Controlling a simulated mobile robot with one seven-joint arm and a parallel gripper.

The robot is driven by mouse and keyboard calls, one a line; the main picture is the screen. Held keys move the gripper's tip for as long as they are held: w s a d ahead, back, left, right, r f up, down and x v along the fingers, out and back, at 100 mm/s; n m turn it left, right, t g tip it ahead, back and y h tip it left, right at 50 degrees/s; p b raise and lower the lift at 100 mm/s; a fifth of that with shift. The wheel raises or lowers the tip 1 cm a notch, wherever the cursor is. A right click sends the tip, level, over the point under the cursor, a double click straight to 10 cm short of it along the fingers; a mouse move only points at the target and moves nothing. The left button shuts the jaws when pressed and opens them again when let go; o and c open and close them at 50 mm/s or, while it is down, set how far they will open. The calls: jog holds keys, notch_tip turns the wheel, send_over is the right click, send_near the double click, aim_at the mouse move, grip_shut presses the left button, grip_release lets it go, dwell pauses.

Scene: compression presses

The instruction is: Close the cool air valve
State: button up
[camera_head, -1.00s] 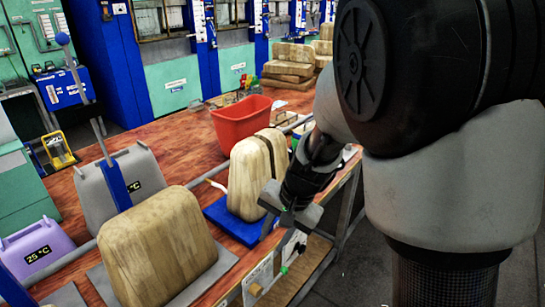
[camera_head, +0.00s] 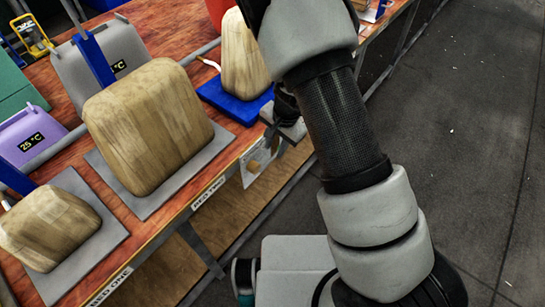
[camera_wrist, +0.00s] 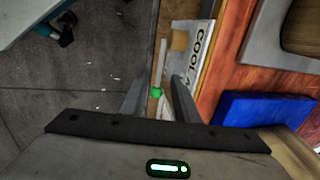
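The cool air valve panel is a white plate reading "COOL A…" on the table's front edge, in the wrist view (camera_wrist: 197,55) and in the head view (camera_head: 254,166). A small green valve part (camera_wrist: 156,92) shows in the wrist view, with a pale bar above it. My gripper (camera_wrist: 158,98) is open, its two grey fingers on either side of the green part in the picture. I cannot tell whether they touch it. In the head view my gripper (camera_head: 287,128) is at the table edge by the panel, partly hidden by my arm.
A blue plate (camera_head: 238,106) bearing a beige block (camera_head: 243,55) is behind the panel. A large beige block (camera_head: 150,125) and a smaller one (camera_head: 48,228) stand on grey plates to the left. Dark floor (camera_head: 455,150) is clear on the right.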

aim_at(271, 159)
jog(key=f, duration=0.4)
jog(key=a+f, duration=0.1)
jog(key=shift+w+f+b, duration=0.4)
grip_shut()
